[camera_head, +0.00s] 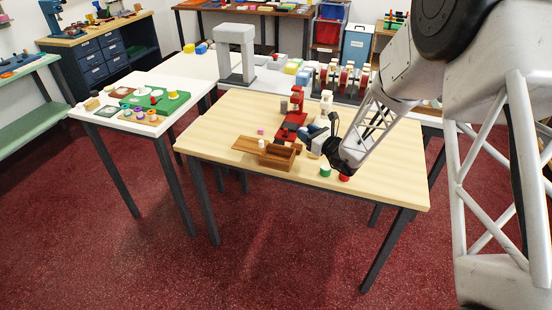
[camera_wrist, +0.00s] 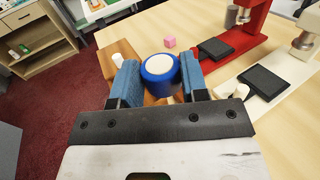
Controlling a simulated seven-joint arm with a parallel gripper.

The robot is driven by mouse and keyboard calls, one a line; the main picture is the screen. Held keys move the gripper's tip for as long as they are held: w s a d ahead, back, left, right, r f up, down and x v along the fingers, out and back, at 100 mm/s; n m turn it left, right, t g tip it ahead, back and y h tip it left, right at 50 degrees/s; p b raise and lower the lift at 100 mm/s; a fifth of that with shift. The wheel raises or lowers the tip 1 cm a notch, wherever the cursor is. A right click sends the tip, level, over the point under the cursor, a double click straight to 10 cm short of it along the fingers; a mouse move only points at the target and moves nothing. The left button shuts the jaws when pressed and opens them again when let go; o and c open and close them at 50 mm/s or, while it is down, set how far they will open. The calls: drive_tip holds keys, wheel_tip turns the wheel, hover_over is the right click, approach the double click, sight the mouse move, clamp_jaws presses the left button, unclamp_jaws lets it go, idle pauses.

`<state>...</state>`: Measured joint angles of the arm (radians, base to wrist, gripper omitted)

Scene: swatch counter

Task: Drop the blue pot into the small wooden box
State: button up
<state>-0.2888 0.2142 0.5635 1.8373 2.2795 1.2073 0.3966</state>
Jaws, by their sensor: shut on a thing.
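My gripper (camera_head: 308,140) is over the light wooden table, just right of the small wooden box (camera_head: 277,160). In the wrist view my gripper (camera_wrist: 158,82) has its two blue fingers closed on the sides of the blue pot (camera_wrist: 160,76), which has a pale round top. The pot is hard to make out in the head view. The box is open at the top and stands at the table's front side. In the wrist view the pot and fingers hide most of the brown wood below them.
A white piece (camera_head: 262,144) is by the box, on a brown board (camera_head: 245,143). A pink cube (camera_head: 260,132) lies behind. A red press (camera_head: 297,108) stands at the back. Green (camera_head: 325,171) and red (camera_head: 344,178) pots are at the front edge. The table's left is clear.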

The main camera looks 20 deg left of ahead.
drive_tip(key=s+a+r, duration=0.3)
drive_tip(key=a+r, duration=0.1)
drive_tip(key=a, duration=0.2)
drive_tip(key=shift+s+a, duration=0.25)
drive_tip(key=shift+a, duration=0.1)
drive_tip(key=shift+f, duration=0.25)
drive_tip(key=shift+f, duration=2.75)
drive_tip(key=o, duration=1)
drive_tip(key=shift+d, duration=0.15)
drive_tip(key=shift+v, duration=3.8)
drive_tip(key=shift+s, duration=0.1)
